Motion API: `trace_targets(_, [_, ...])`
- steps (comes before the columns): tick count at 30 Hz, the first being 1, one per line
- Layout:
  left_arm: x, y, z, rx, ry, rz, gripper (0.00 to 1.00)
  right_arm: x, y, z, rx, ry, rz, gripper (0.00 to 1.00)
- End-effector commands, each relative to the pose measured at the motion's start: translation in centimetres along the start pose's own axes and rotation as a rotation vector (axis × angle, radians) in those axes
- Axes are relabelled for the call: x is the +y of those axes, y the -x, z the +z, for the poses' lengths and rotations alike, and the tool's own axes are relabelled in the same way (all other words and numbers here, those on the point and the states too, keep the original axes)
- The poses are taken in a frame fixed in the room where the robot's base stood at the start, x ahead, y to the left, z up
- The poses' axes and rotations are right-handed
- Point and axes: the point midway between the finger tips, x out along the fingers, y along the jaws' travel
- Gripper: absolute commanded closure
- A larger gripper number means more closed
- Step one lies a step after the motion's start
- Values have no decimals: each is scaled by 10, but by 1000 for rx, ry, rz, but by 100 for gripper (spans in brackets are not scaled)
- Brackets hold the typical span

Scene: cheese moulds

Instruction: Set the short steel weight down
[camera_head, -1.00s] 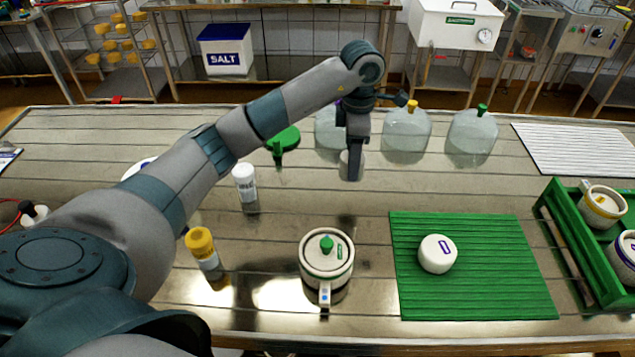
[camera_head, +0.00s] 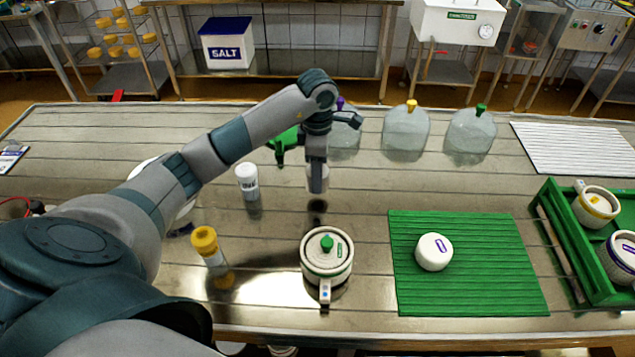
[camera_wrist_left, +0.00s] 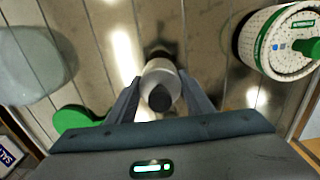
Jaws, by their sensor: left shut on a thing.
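The short steel weight (camera_head: 317,181) is a small pale grey cylinder with a dark top. My left gripper (camera_head: 316,170) is shut on it and holds it upright. It hangs above the steel table, behind the green-lidded mould, with a dark reflection below it. In the left wrist view the weight (camera_wrist_left: 161,84) sits between the two fingers of the left gripper (camera_wrist_left: 160,98). My right gripper is not in view.
A white mould with a green-knobbed lid (camera_head: 327,262) stands in front of the weight. A green mat (camera_head: 470,290) with a white cheese (camera_head: 434,252) is to the right. A white-capped bottle (camera_head: 247,182) and a yellow-capped bottle (camera_head: 208,246) stand left. Clear domes (camera_head: 406,130) stand behind.

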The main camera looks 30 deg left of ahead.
Motion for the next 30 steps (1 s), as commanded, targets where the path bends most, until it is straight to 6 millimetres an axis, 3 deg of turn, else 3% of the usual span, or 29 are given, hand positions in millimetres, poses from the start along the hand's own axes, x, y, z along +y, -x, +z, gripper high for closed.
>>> trace_targets(5, [0, -6, 1, -1, 0, -1, 92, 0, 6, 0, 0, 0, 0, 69])
trace_targets(14, [0, -37, 1, -2, 0, -1, 92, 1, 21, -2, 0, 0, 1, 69])
trace_targets(27, [0, -43, 0, -1, 0, 2, 92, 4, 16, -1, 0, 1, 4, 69])
trace_targets(28, [0, -42, 0, 0, 0, 0, 46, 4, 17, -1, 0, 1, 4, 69])
trace_targets(30, [0, -42, 0, 0, 0, 0, 35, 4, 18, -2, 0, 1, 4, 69])
